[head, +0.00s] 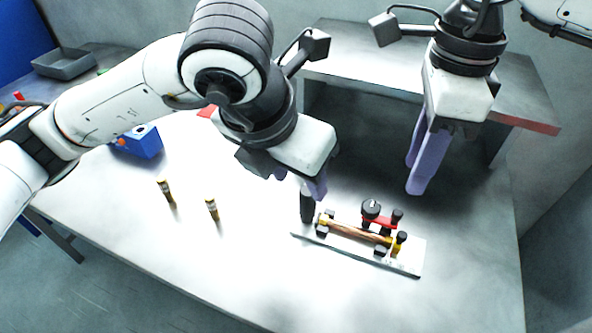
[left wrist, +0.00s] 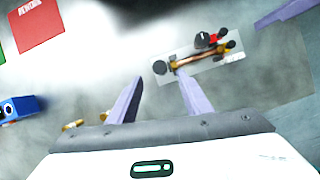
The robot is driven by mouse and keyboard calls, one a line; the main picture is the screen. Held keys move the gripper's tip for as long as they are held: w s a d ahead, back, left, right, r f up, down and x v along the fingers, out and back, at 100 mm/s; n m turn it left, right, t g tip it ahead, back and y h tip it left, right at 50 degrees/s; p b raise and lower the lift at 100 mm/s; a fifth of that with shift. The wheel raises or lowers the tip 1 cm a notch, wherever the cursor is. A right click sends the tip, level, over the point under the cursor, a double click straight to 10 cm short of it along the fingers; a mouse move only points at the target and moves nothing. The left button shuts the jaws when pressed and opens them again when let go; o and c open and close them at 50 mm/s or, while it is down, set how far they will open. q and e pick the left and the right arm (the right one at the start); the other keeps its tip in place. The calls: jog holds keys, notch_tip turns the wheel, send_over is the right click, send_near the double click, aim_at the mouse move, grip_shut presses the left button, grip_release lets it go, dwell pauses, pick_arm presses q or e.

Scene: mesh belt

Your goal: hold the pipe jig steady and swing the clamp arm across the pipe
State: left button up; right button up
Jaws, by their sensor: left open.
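The pipe jig has a pale base plate (head: 410,262), with a copper pipe (head: 352,232) held along it. Its red clamp arm (head: 379,221) lies behind the pipe, roughly alongside it, between black knobs. A black upright handle (head: 307,206) stands at the jig's left end; it also shows in the left wrist view (left wrist: 160,67). My left gripper (head: 300,188) is open just above this handle, which appears between or just beyond its fingertips; contact cannot be told. My right gripper (head: 413,178) looks open and empty, above and behind the jig's right part.
Two small brown-gold cylinders (head: 165,190) (head: 212,208) stand left of the jig. A blue box (head: 140,142) is farther left and a grey tray (head: 66,63) at the back left. A raised grey shelf (head: 345,72) stands behind. The table front is clear.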

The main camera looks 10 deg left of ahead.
aim_at(305, 194)
pick_arm(q)
jog(key=x, duration=0.9)
jog(key=shift+f, duration=0.1)
jog(key=shift+c, duration=0.4)
jog(key=shift+c, duration=0.3)
grip_shut()
dwell(1.1)
